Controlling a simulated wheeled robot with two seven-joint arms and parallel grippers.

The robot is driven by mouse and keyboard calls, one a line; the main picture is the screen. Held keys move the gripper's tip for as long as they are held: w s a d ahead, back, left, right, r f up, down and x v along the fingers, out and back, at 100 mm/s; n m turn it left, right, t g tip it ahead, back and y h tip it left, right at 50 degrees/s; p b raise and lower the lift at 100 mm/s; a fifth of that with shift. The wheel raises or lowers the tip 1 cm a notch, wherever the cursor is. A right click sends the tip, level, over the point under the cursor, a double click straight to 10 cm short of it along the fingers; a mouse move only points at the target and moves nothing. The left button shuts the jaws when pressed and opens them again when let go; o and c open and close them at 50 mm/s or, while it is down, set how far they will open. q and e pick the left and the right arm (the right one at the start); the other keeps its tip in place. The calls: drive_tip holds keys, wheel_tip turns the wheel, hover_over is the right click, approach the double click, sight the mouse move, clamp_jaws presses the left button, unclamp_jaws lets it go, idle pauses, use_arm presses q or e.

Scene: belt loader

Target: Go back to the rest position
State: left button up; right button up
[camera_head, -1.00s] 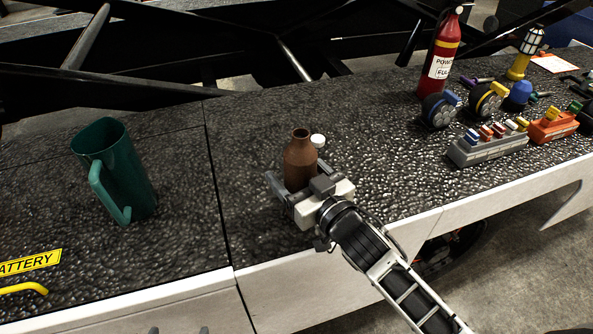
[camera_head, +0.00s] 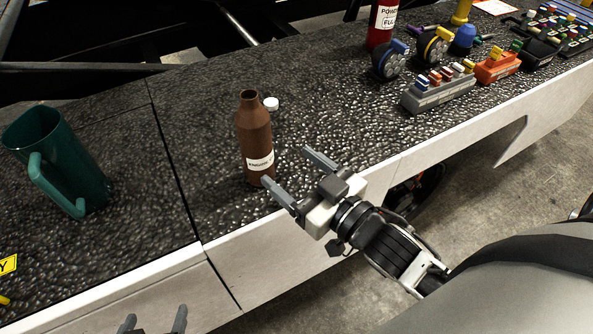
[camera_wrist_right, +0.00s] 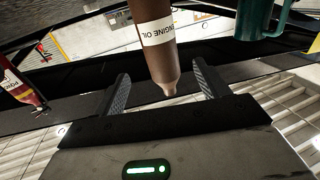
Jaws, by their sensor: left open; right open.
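A brown bottle (camera_head: 254,135) with a white label stands upright on the dark rough belt surface (camera_head: 200,100). In the right wrist view the bottle (camera_wrist_right: 158,60) appears upside down, reads ENGINE OIL and lies ahead between the finger lines. My right gripper (camera_head: 288,167) is open and empty, just in front and to the right of the bottle, apart from it. My left gripper (camera_head: 153,318) shows only its fingertips at the bottom edge. They are spread with nothing between them.
A small white cap (camera_head: 271,103) lies behind the bottle. A green jug (camera_head: 68,165) stands at the left. The pale front edge (camera_head: 270,235) runs below.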

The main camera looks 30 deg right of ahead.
idle(0.6)
drive_tip(key=s+d+f+m+g+h, duration=0.2)
drive_tip(key=s+d+f+g+h, duration=0.25)
drive_tip(key=f+g, duration=0.25)
drive_tip(key=s+a+f+g, duration=0.1)
drive_tip(key=s+f+g, duration=0.3)
drive_tip(key=s+g, duration=0.4)
drive_tip(key=w+a+f+n+t+y, duration=0.1)
drive_tip(key=w+a+f+t+y, duration=0.1)
drive_tip(key=w+a+f+t, duration=0.3)
drive_tip(key=shift+a+f+t, duration=0.25)
drive_tip(key=shift+a+t, duration=0.2)
drive_tip(key=shift+t, duration=1.15)
